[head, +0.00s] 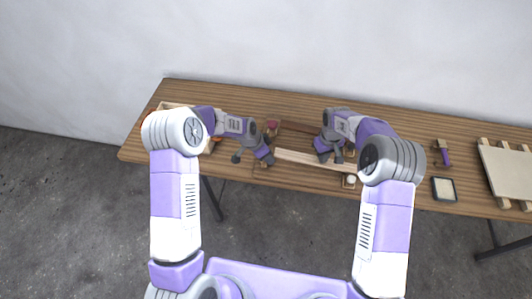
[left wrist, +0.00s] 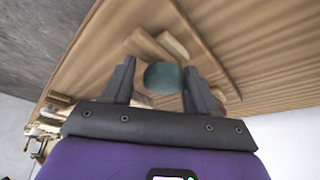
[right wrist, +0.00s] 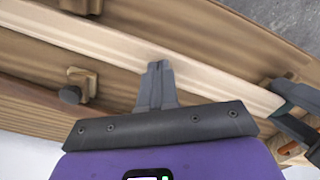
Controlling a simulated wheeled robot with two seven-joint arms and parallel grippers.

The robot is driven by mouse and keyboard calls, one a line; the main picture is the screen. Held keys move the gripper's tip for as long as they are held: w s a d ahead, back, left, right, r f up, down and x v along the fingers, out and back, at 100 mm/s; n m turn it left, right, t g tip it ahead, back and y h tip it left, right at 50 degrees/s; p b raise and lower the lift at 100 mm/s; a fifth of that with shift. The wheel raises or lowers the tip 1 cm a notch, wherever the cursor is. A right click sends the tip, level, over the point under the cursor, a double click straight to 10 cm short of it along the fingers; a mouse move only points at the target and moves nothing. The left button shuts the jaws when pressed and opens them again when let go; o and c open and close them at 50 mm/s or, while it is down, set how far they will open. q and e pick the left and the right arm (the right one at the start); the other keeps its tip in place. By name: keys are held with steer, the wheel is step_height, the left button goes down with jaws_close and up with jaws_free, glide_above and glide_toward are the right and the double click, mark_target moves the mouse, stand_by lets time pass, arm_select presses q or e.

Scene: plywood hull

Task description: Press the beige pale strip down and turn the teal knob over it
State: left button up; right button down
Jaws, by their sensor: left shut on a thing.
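The beige pale strip (head: 310,160) lies along the plywood piece at the middle of the table, and it crosses the right wrist view (right wrist: 110,47). My right gripper (head: 338,158) has its fingers together, with the tips (right wrist: 157,66) at the strip, seemingly touching its upper face. The teal knob (left wrist: 163,77) sits between the fingers of my left gripper (left wrist: 163,80), which is shut on it at the strip's left end. In the head view my left gripper (head: 268,160) hides the knob. Whether the knob overlaps the strip I cannot tell.
A dark knob (right wrist: 70,95) on a wooden block stands beside the strip. A pale round knob (head: 350,180) is near the front edge. A purple-handled brush (head: 444,154), a dark-framed box (head: 444,189) and a slatted wooden panel (head: 508,172) lie to the right.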

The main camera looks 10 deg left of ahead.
arm_select(q)
steer(key=shift+w+a, duration=0.1)
steer(key=shift+a, duration=0.15)
arm_select(e)
steer(key=shift+f, duration=0.15)
arm_select(q)
steer(key=o, duration=0.9)
arm_select(e)
steer(key=shift+f, duration=0.1)
arm_select(q)
steer(key=shift+o, duration=1.2)
arm_select(e)
steer(key=shift+a, duration=0.1)
arm_select(q)
steer(key=shift+d, duration=0.1)
steer(key=shift+r, duration=3.55)
